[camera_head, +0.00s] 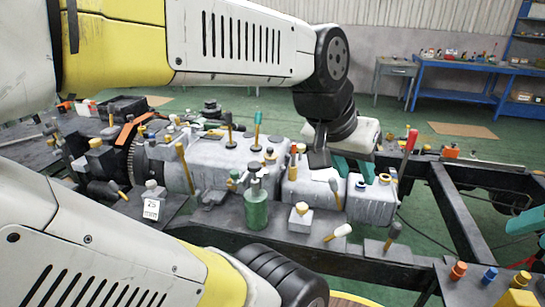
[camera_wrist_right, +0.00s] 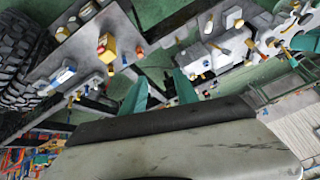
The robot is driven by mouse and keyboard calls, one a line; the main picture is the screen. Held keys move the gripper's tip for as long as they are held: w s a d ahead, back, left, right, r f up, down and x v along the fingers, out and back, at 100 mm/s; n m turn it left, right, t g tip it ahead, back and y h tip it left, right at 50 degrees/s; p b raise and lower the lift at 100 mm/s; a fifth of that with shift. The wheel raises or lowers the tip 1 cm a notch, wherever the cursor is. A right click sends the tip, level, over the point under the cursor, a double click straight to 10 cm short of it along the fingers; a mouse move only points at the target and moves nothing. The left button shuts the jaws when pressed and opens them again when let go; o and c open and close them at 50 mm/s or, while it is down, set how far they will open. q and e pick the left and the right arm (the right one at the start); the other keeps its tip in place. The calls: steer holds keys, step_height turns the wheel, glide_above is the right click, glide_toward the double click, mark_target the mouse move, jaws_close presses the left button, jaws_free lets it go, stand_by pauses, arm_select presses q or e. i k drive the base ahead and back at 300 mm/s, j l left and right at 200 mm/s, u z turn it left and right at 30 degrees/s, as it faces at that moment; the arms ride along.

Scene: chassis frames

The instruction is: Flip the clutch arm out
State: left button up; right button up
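In the head view a grey gearbox-like assembly (camera_head: 225,155) lies along the chassis, with several small levers and knobs on it. A lever with a yellow handle (camera_head: 185,166) stands by the round housing, and a red-handled lever (camera_head: 409,146) stands at the right end. I cannot tell which one is the clutch arm. My left gripper (camera_head: 354,170) hangs over the right end of the assembly; its teal fingers are partly hidden. My right gripper (camera_wrist_right: 160,92) has its teal fingers apart, with nothing seen between them. Teal tips also show at the head view's right edge (camera_head: 520,222).
A green bottle-shaped part (camera_head: 256,208) stands in front of the assembly. Dark chassis rails (camera_head: 455,210) run at the right, with a plate of coloured plugs (camera_head: 489,278) in the corner. A blue workbench (camera_head: 465,72) stands far behind. A tyre (camera_wrist_right: 22,60) shows in the wrist view.

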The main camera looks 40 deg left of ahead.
mark_target(181, 152)
steer(key=u, duration=2.1)
steer(key=i+j+u, duration=0.15)
steer(key=i, duration=0.35)
steer(key=i+j+u, duration=0.15)
steer(key=i+j, duration=0.15)
steer(key=i, duration=0.25)
